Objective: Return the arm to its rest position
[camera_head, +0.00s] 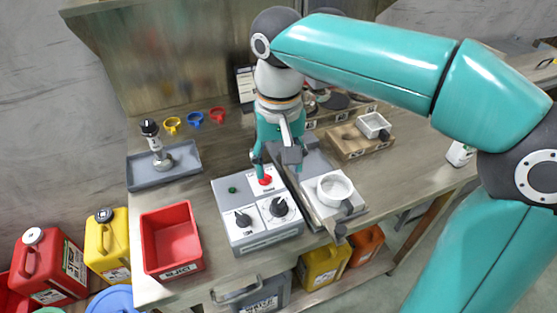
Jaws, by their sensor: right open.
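My right arm (365,62) is teal and reaches in from the right across the upper part of the view. Its gripper (279,160) points down, open, over the back part of a grey control box (262,240). The box has a red button, a small green light and two black knobs (279,207). The red button (265,180) shows just below the fingers. I see nothing between the fingers, and I cannot tell whether they touch the box. My left gripper is not in view.
Beside the box, a white round cup (334,188) with a dark handle sits on a grey device. A red bin (171,240) stands at the front left. A grey tray (165,167) holds an upright tool. A wooden rack (360,142) stands behind right. Bare table lies at centre left.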

